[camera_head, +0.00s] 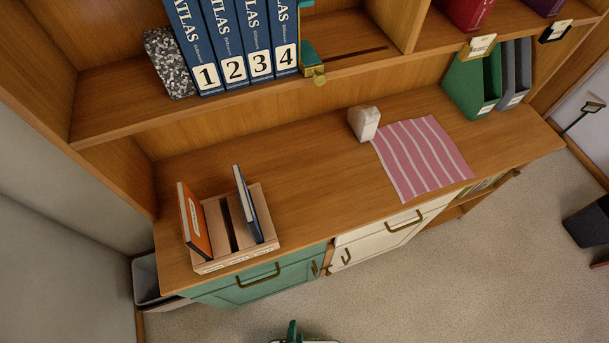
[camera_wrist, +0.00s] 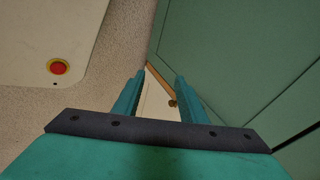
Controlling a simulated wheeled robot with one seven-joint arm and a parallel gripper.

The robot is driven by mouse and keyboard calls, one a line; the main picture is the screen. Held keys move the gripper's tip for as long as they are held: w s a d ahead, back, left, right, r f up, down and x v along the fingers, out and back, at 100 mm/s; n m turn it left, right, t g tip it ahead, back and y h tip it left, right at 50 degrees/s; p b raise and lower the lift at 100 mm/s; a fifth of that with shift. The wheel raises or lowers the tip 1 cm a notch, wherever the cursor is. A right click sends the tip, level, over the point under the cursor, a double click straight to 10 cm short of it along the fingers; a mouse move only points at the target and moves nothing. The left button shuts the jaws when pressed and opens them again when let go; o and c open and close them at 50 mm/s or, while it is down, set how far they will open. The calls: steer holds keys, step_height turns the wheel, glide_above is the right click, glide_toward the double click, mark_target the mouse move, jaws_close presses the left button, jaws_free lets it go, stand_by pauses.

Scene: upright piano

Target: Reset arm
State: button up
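My gripper (camera_wrist: 160,78) shows in the wrist view with its two teal fingers apart and nothing between them. It is open and empty. Past the fingertips I see carpet, a pale strip and a green cabinet front (camera_wrist: 245,60) on the right. Whether the fingers touch the cabinet I cannot tell, but a gap seems to show. In the head view only a small green part of my own body shows at the bottom edge, and the fingers are not visible there.
The wooden desk (camera_head: 300,190) carries a wooden book rack (camera_head: 262,200) with an orange and a blue book, a white stone block (camera_head: 364,122), a striped pink cloth (camera_head: 420,157) and green and grey file holders (camera_head: 470,85). Numbered blue atlases (camera_head: 225,45) stand above. Carpet (camera_head: 420,290) is open in front.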

steer(key=w+d+r+n+t, duration=0.1)
steer(key=r+n, duration=0.3)
steer(key=r, duration=1)
steer(key=w+d+r+n+t, duration=0.1)
steer(key=w+r+n+t, duration=0.3)
steer(key=r, duration=1)
steer(key=w+d+r+n+t, duration=0.1)
steer(key=r+n, duration=0.4)
steer(key=r, duration=0.9)
steer(key=shift+w+r+n+t, duration=0.35)
steer(key=shift+w+t, duration=0.45)
steer(key=shift+t, duration=0.2)
